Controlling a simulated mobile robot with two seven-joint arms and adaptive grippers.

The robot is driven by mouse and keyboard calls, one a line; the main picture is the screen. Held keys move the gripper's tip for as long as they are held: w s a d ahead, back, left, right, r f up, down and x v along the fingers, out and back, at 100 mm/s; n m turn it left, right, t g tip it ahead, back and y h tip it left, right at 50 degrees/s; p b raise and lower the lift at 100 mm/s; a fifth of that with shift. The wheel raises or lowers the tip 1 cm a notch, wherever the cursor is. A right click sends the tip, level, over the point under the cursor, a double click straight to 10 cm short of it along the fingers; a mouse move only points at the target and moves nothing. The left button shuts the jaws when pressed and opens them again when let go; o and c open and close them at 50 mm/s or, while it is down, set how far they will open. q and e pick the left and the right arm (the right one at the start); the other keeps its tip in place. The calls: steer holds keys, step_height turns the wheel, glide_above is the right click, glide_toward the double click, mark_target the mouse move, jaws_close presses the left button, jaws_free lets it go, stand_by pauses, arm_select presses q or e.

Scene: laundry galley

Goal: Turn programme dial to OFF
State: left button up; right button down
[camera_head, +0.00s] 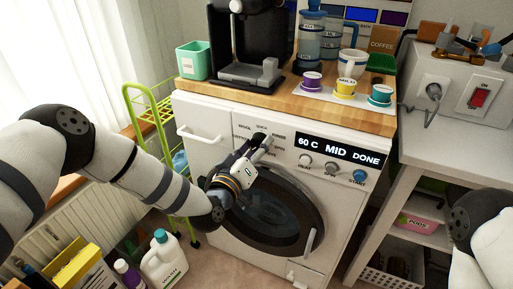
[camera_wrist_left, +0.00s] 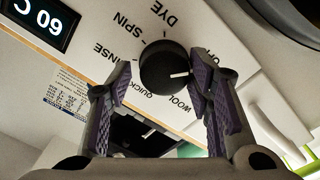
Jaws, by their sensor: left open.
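The programme dial (camera_wrist_left: 163,62) is a round black knob with a white pointer line, on the washer's white panel. Printed words ring it in the left wrist view, upside down: DYE, SPIN, RINSE, QUICK, WOOL and one partly hidden label. The pointer points right, towards a fingertip, between WOOL and the partly hidden label. My left gripper (camera_wrist_left: 161,84) is open, with one purple-padded finger on each side of the knob; contact is unclear. In the head view my left gripper (camera_head: 254,156) is at the panel and hides the dial. My right gripper is out of view.
The washer display (camera_head: 338,150) reads 60 C MID DONE, with smaller knobs (camera_head: 331,167) and a blue start button (camera_head: 359,176) below. The round door (camera_head: 270,218) is under my left gripper. A coffee machine (camera_head: 253,45) and cups stand on the wooden top above.

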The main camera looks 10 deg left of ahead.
arm_select(q)
steer(key=v, duration=1.2)
steer(key=s+f+m+g+p, duration=0.25)
steer(key=s+f+g, duration=0.85)
steer(key=s+f, duration=0.6)
steer(key=s+a+m+g+y, duration=0.1)
steer(key=s+a+g, duration=0.3)
steer(key=s, duration=0.9)
steer(key=s+a+g+y+p, duration=0.1)
steer(key=s+a+g+y, duration=0.3)
steer(key=s, duration=0.9)
steer(key=shift+s+a+r+m+g, duration=0.2)
steer(key=shift+a+r+m+g, duration=0.2)
steer(key=shift+a, duration=0.75)
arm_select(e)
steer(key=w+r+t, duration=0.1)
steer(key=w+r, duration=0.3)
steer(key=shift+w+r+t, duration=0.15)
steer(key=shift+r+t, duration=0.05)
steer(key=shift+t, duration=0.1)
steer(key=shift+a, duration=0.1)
